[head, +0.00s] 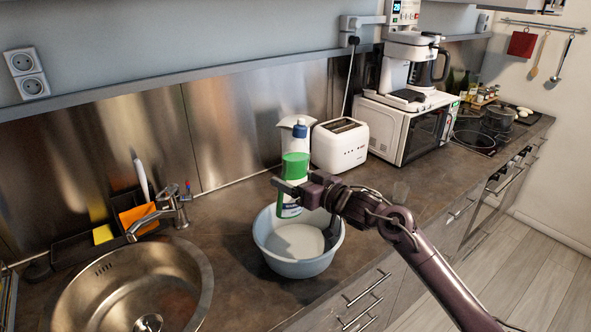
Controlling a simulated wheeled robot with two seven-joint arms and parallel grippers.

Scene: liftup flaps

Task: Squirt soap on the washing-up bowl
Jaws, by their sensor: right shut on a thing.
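The washing-up bowl (276,262), light blue-grey and round, stands on the dark counter right of the sink. The soap bottle (294,168) is green and white with a blue cap. It is upright above the back part of the bowl. My right gripper (290,190) reaches in from the right over the bowl and is shut on the soap bottle at its lower half. The fingers hide part of the bottle, and the bowl's right rim is partly behind the gripper. My left gripper is not in view.
A steel sink (200,285) with a tap (152,215) lies on the left. A white toaster (341,146) stands behind the bowl, and a microwave (400,132) with a coffee maker (412,62) stands farther right. The counter (235,300) between sink and bowl is clear.

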